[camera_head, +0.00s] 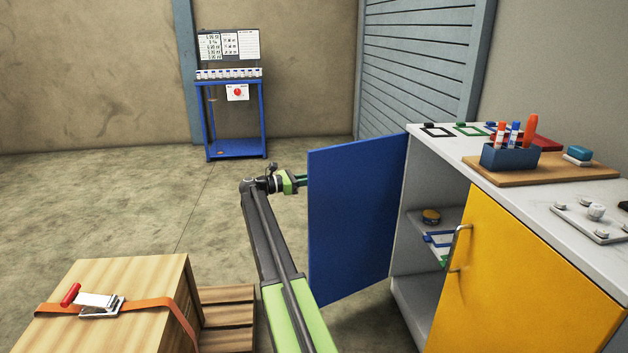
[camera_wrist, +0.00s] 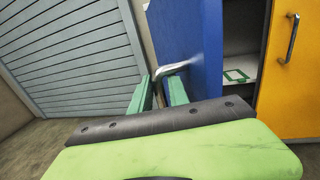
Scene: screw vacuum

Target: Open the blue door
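The blue door (camera_head: 357,215) stands swung wide open from the white cabinet, showing the shelves inside. In the wrist view the blue door (camera_wrist: 190,45) has a metal handle (camera_wrist: 175,67) on its face. My gripper (camera_wrist: 160,88) is at that handle; its two green fingers are apart, with part of the handle between them. Whether they touch it I cannot tell. In the head view my gripper (camera_head: 302,180) reaches behind the door's free edge, and its fingertips and the handle are hidden.
A yellow door (camera_head: 520,285) with a metal handle is shut beside the open compartment. A strapped wooden crate (camera_head: 120,285) stands at the lower left. A blue stand (camera_head: 236,148) is at the back wall. The floor between is clear.

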